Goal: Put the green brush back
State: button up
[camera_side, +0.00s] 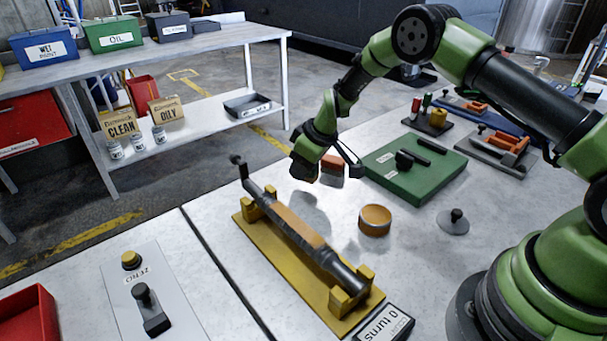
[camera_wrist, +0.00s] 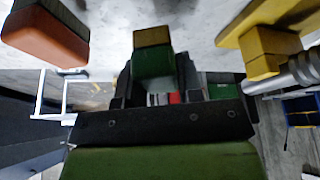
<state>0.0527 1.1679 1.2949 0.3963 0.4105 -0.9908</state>
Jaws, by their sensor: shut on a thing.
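The green brush (camera_wrist: 153,62) is a small green block with a yellow-tan bristle end, in the middle of the wrist view. My gripper (camera_wrist: 153,88) is shut on it, with a dark finger on each side. The bristle end points away from my gripper, toward the pale table. In the side view my gripper (camera_side: 304,168) is above the table, behind the yellow cradle; the brush is hard to make out there. A red-orange brush with grey bristles (camera_wrist: 45,38) is to the left in the wrist view and beside my gripper in the side view (camera_side: 333,166).
A yellow cradle (camera_side: 247,232) holds a long metal tool with an orange middle (camera_side: 298,226). A green board (camera_side: 430,182) with black parts lies to the right. A round orange tin (camera_side: 375,218) and a grey knobbed disc (camera_side: 453,224) stand nearer. Bare table surrounds the tin.

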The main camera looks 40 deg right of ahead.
jog(key=shift+f, duration=1.2)
jog(key=o, duration=0.9)
jog(key=shift+f, duration=0.15)
jog(key=s+r+m, duration=0.1)
jog(key=s+r, duration=0.3)
jog(key=r, duration=0.5)
jog(key=s+a+r+m+t, duration=0.1)
jog(key=s+r, duration=0.4)
jog(key=r, duration=0.4)
jog(key=s+r+m, duration=0.1)
jog(key=s+r, duration=0.3)
jog(key=r, duration=0.4)
jog(key=s+r+m, duration=0.1)
jog(key=s, duration=0.5)
jog(key=s+a+r+m+t, duration=0.1)
jog(key=s+r+m, duration=0.1)
jog(key=s, duration=0.4)
jog(key=s+r+m+t, duration=0.1)
jog(key=s+m, duration=0.1)
jog(key=s, duration=0.4)
jog(key=shift+a+r, duration=0.15)
jog(key=shift+r, duration=0.1)
